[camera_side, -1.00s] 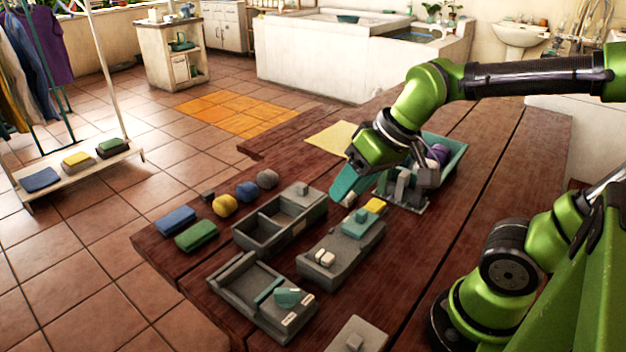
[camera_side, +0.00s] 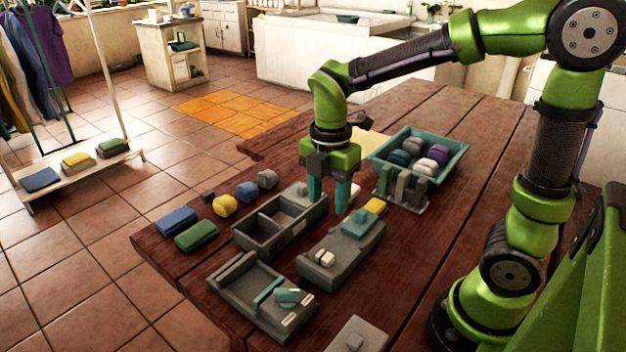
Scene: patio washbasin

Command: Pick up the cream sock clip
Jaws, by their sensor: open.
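A small cream piece that looks like the clip (camera_side: 326,258) sits in two parts on the near end of a grey tray (camera_side: 340,262). Another pale object (camera_side: 354,190) shows partly behind my gripper's right finger; I cannot tell which is the sock clip. My gripper (camera_side: 328,203) points down with its two teal fingers apart and nothing visible between them. It is over the gap between the grey divided box and the grey tray, behind the cream piece on the tray.
The grey divided box (camera_side: 262,240) stands left of the gripper. A teal block (camera_side: 360,222) and yellow block (camera_side: 375,205) are at the tray's far end. A grey slotted stand (camera_side: 402,192) and teal bin (camera_side: 452,165) of rolled items stand right. Another grey tray (camera_side: 235,290) lies in front.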

